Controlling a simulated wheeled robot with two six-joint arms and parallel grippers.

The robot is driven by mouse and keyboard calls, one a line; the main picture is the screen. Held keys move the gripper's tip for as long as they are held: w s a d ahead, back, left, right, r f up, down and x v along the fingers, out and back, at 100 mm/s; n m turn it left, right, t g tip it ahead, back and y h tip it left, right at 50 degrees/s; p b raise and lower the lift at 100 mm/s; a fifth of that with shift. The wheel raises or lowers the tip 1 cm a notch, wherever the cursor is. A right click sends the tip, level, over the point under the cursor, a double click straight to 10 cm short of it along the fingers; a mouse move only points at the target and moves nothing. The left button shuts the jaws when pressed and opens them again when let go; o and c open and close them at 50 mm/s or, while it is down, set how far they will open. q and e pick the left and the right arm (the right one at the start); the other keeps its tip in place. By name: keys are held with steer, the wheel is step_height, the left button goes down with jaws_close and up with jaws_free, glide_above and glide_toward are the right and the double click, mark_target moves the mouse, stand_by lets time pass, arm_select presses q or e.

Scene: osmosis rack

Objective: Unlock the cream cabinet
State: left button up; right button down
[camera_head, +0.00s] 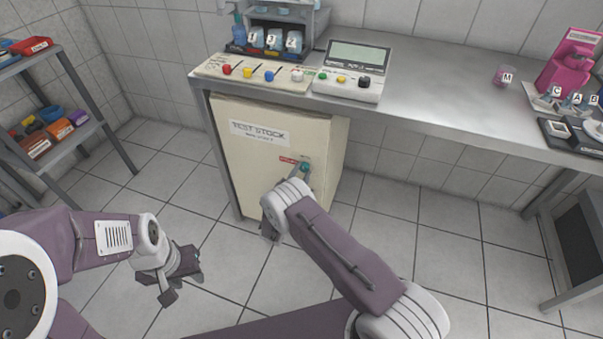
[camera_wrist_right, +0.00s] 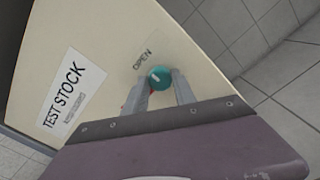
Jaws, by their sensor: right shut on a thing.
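The cream cabinet (camera_head: 262,158) stands under the steel bench, its door labelled "TEST STOCK"; the label also shows in the wrist view (camera_wrist_right: 72,92). A round teal knob (camera_head: 304,167) is on the right part of the door. In the wrist view the teal knob (camera_wrist_right: 160,78) sits between the two fingertips of my right gripper (camera_wrist_right: 161,88), which is shut on it. The word "OPEN" is printed beside the knob, and a little red shows under it. In the head view my forearm hides most of the right gripper. My left gripper (camera_head: 183,279) is open and empty above the floor.
The steel bench (camera_head: 450,98) carries a coloured-knob panel (camera_head: 255,74), a display unit (camera_head: 350,70) and, at right, a pink device (camera_head: 570,66). A shelf rack (camera_head: 62,140) with bins stands at left. Tiled floor is free around the cabinet.

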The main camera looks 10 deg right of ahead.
steer(key=c, duration=1)
jaws_free()
steer(key=shift+s+a, duration=0.2)
steer(key=shift+s, duration=0.05)
steer(key=p+v, duration=0.2)
steer(key=v, duration=0.6)
steer(key=shift+s+a, duration=0.1)
steer(key=shift+s, duration=0.1)
